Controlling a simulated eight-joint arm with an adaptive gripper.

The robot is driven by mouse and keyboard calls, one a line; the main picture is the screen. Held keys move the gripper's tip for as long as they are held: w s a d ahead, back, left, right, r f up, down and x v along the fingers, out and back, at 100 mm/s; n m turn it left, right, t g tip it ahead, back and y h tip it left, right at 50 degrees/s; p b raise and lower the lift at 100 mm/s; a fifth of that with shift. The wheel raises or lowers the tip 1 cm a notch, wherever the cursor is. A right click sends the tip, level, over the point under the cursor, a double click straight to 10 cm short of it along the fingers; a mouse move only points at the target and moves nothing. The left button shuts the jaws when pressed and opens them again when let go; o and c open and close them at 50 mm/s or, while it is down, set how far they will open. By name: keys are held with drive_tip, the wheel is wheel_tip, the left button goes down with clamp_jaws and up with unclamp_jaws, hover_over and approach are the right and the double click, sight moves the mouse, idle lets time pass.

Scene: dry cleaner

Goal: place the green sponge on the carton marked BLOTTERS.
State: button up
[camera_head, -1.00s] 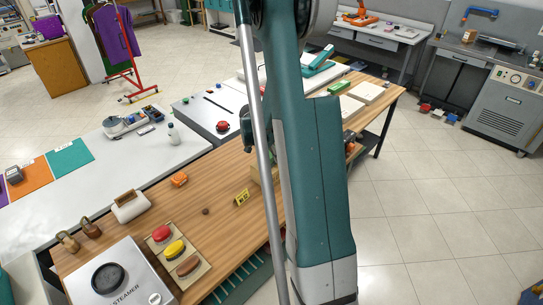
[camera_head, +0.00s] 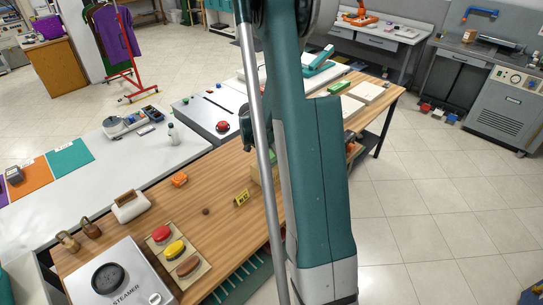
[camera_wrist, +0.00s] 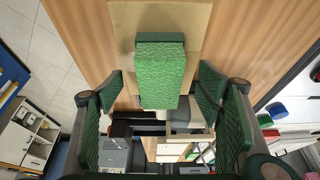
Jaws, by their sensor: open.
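The green sponge (camera_wrist: 160,75), a textured bright green block with a darker green end, shows in the middle of the wrist view. It appears to lie on a tan, box-like surface (camera_wrist: 125,18), which looks like a carton; no marking on it is readable. My gripper (camera_wrist: 165,95) is open, with one green-padded finger on each side of the sponge and a visible gap to both.
A separate green block (camera_head: 340,86) lies near white stacks (camera_head: 368,93) at the far end.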

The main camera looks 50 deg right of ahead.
drive_tip(key=shift+v, duration=5.7)
drive_tip(key=s+a+r+n+t, duration=0.1)
drive_tip(key=s+a+r+n, duration=0.15)
drive_tip(key=a+r, duration=0.4)
drive_tip(key=s+a+r+n+t+y, duration=0.1)
drive_tip(key=a+r+n+t, duration=0.15)
drive_tip(key=a, duration=0.75)
drive_tip(key=s+a+r+n, duration=0.2)
drive_tip(key=a+r+n, duration=0.25)
drive_tip(key=a, duration=0.35)
drive_tip(key=s+a+r+n+t+y, duration=0.1)
drive_tip(key=s+a+n+t, duration=0.1)
drive_tip(key=s+a+n, duration=0.2)
drive_tip(key=s+a+r+n+t+y, duration=0.1)
drive_tip(key=s+a+n, duration=0.3)
drive_tip(key=s+a, duration=0.6)
drive_tip(key=a+r+y, duration=0.1)
drive_tip(key=a, duration=0.4)
drive_tip(key=shift+s+a+r+n+t+y, duration=0.3)
drive_tip(key=shift+s+a+n+t, duration=0.05)
drive_tip(key=shift+s+a, duration=0.05)
